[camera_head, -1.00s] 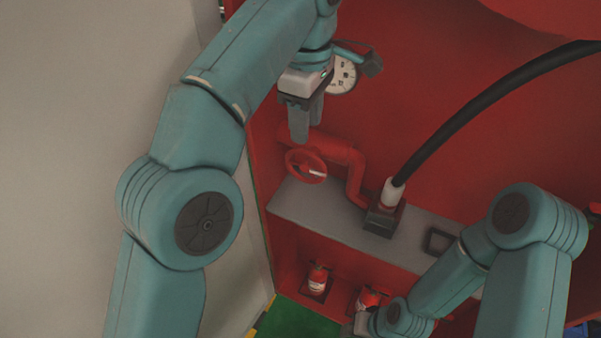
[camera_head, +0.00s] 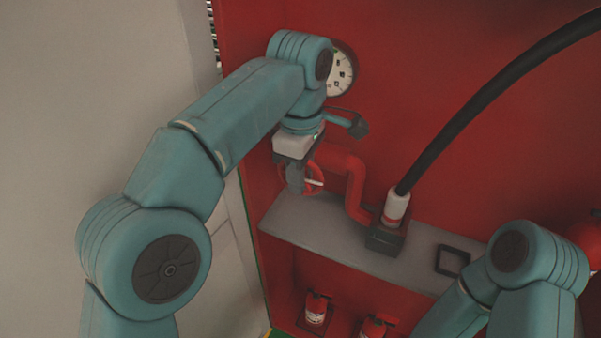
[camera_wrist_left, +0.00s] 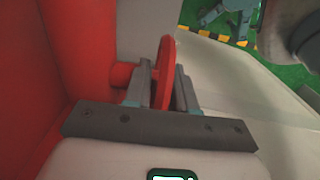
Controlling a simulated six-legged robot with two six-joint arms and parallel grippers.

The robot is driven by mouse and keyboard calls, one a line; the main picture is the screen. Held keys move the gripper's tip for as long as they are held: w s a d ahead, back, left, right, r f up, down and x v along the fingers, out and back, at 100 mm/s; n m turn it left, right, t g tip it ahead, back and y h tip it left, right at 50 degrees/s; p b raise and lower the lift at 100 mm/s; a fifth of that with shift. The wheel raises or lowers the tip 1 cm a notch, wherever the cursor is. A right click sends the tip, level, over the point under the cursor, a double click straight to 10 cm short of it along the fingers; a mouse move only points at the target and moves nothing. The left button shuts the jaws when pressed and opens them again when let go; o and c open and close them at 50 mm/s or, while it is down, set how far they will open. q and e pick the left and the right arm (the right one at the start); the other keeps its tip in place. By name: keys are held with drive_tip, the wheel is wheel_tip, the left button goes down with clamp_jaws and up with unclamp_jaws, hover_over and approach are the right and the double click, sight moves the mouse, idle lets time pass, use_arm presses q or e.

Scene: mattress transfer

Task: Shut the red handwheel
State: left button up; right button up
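The red handwheel (camera_head: 316,180) sits on a red pipe at the left of the red cabinet, partly hidden by my left gripper (camera_head: 295,184). In the left wrist view the handwheel (camera_wrist_left: 166,65) stands edge-on, its rim between the two fingers of my left gripper (camera_wrist_left: 164,75). The fingers are apart, one on each side of the rim, and look open; contact with the rim is not clear. My right arm shows at the lower right, but its gripper is out of view.
A grey shelf (camera_head: 290,228) lies below the pipe (camera_head: 356,185). A black hose (camera_head: 465,110) rises from a white fitting (camera_head: 396,205). A round gauge (camera_head: 342,70) is above. Fire extinguishers (camera_head: 317,308) stand below the shelf. A pale wall is at left.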

use_arm(q)
clamp_jaws()
drive_tip(key=shift+r+p, duration=0.15)
drive_tip(key=shift+p, duration=0.2)
drive_tip(key=shift+g+h+p, duration=0.3)
drive_tip(key=shift+h+p, duration=0.1)
drive_tip(key=shift+h, duration=0.2)
drive_tip(key=shift+o, duration=2.4)
unclamp_jaws()
wheel_tip(320, 180, up, 16)
drive_tip(key=a+p, duration=0.2)
drive_tip(key=p, duration=0.9)
drive_tip(key=shift+w, duration=0.4)
